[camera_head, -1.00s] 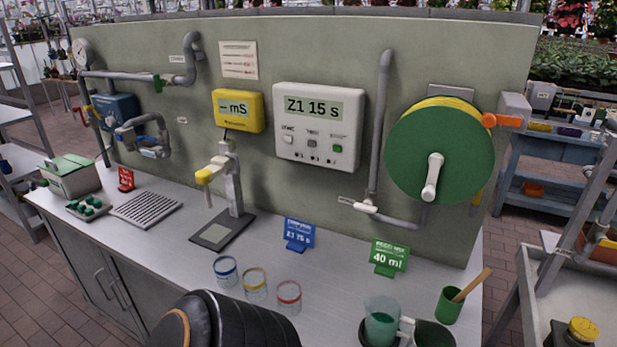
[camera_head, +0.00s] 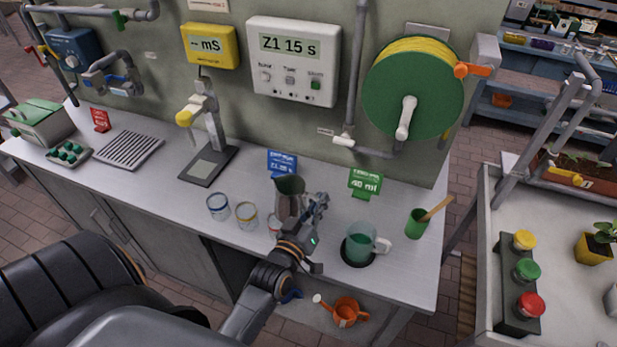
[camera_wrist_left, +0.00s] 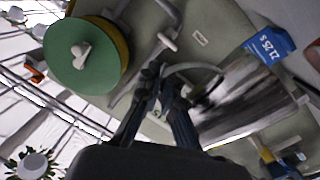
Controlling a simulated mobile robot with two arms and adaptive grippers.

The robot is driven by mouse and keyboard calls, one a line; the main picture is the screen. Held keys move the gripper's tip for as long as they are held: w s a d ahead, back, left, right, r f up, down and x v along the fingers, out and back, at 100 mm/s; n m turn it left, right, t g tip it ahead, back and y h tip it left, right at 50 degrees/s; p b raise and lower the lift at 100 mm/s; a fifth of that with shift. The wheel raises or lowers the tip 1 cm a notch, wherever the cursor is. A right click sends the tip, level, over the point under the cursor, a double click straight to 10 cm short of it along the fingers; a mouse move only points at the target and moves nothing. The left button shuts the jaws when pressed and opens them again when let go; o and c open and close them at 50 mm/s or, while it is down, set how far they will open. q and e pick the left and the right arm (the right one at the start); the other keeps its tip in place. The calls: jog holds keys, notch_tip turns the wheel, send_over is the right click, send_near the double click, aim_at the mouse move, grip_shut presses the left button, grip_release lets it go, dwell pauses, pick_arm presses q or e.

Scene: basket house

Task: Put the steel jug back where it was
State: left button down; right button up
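The steel jug (camera_head: 289,197) shows in the head view near the bench's front, just before the blue sign. It looks roughly upright there, and overlaps a glass (camera_head: 274,226) behind or below it. I cannot tell whether its base touches the bench. My left gripper (camera_head: 318,207) is at the jug's right side. In the left wrist view, the shiny jug (camera_wrist_left: 240,103) fills the right part, and its curved handle runs into the left gripper's fingers (camera_wrist_left: 160,75). The fingers look closed on the handle. My right gripper is out of view.
Two more glasses, blue-ringed (camera_head: 218,207) and yellow-ringed (camera_head: 245,216), stand left of the jug. A clear measuring jug with green liquid (camera_head: 361,246) stands right, on a dark disc. Beyond it is a green cup (camera_head: 417,224). The blue sign (camera_head: 283,164) is close behind.

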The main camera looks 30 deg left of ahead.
pick_arm(q)
jog(key=w+a+f+n+y+b, duration=0.1)
jog(key=w+a+f+b, duration=0.1)
jog(key=w, duration=0.4)
jog(key=w+a+f+b, duration=0.1)
jog(key=w+a+b, duration=0.2)
jog(key=w, duration=0.3)
jog(key=w+f+b, duration=0.1)
jog(key=f+b, duration=0.2)
jog(key=w+f+b, duration=0.2)
jog(key=b, duration=0.2)
jog(key=w+f+b, duration=0.2)
jog(key=f+b, duration=0.1)
jog(key=b, duration=0.1)
jog(key=shift+w+a+f, duration=0.1)
jog(key=shift+w+f, duration=0.1)
jog(key=shift+f, duration=0.1)
jog(key=shift+r, duration=0.15)
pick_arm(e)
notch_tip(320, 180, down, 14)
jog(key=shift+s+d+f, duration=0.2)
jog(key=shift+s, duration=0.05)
pick_arm(q)
jog(key=shift+s, duration=0.1)
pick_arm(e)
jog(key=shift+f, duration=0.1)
